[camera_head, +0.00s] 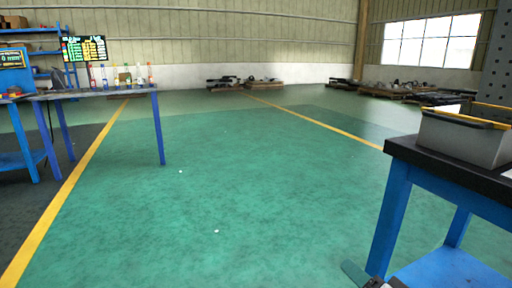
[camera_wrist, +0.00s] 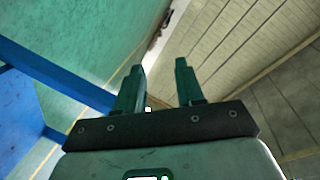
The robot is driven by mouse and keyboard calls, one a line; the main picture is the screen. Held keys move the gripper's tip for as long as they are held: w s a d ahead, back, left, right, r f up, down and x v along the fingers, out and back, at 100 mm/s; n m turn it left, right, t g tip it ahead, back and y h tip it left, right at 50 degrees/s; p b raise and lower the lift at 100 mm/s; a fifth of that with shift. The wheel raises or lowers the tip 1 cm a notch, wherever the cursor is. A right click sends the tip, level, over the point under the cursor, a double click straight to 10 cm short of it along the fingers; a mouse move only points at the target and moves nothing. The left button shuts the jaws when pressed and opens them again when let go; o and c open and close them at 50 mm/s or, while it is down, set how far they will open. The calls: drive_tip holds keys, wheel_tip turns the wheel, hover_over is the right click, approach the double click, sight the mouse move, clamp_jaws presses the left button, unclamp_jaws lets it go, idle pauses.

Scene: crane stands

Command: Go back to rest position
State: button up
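My gripper (camera_wrist: 158,75) shows in the wrist view with its two green fingers apart and nothing between them. Behind the fingers are the green floor and the pale panelled wall, seen tilted.
A blue table (camera_head: 392,222) with a dark top stands close at the right, bearing a grey bin (camera_head: 462,140). Pallets (camera_head: 245,84) lie along the far wall. The green floor between is clear.

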drive_tip(key=s+d+f+n+g+h, duration=0.35)
drive_tip(key=s+f+g, duration=0.45)
drive_tip(key=s+f, duration=0.9)
drive_tip(key=s+d+f+n+g+h, duration=0.1)
drive_tip(key=s+f+g, duration=0.25)
drive_tip(key=s, duration=0.45)
drive_tip(key=s+d+f+n+g, duration=0.2)
drive_tip(key=s+f+g, duration=0.15)
drive_tip(key=s, duration=0.55)
wheel_tip(320, 180, up, 35)
drive_tip(key=p, duration=3.5)
drive_tip(key=shift+r+t+p, duration=0.2)
drive_tip(key=shift+t+p, duration=0.1)
drive_tip(key=shift+p, duration=0.05)
drive_tip(key=shift+w, duration=0.1)
